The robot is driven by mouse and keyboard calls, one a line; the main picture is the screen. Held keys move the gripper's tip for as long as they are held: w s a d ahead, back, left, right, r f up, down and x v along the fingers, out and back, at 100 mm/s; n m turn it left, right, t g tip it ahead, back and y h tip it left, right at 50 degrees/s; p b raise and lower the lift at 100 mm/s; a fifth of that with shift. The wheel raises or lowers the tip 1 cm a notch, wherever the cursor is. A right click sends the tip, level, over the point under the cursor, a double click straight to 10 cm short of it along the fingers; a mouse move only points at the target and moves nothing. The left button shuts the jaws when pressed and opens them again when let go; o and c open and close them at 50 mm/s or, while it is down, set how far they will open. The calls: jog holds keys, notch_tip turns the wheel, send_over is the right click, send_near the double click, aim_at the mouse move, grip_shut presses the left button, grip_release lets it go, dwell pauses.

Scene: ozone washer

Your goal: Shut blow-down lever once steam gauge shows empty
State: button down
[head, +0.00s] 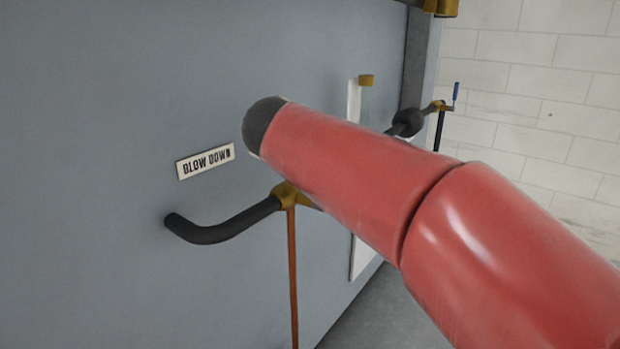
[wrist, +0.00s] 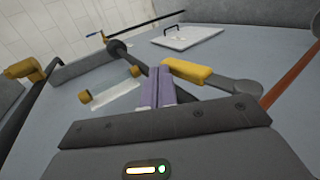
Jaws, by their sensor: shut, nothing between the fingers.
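The blow-down lever (wrist: 192,73) has a yellow grip and a grey arm, and shows in the wrist view just right of my fingertips. I cannot tell whether they touch it. My gripper (wrist: 157,82) has purple fingers, shut with nothing between them. In the head view my red arm hides the gripper and lever. The steam gauge (wrist: 112,87) is a glass tube with brass ends, left of my fingers in the wrist view; its top (head: 366,97) shows in the head view. I cannot read its level.
A BLOW DOWN label (head: 205,161) is on the blue-grey panel (head: 90,100). Below it a black bent pipe (head: 225,228) meets a brass fitting with a copper pipe (head: 293,285). A hatch with a black handle (wrist: 187,37) lies farther off. A brick wall (head: 540,100) stands at right.

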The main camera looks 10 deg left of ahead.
jog(key=shift+w+d+f, duration=0.1)
jog(key=shift+w+f, duration=0.1)
jog(key=shift+f, duration=0.25)
dwell(0.5)
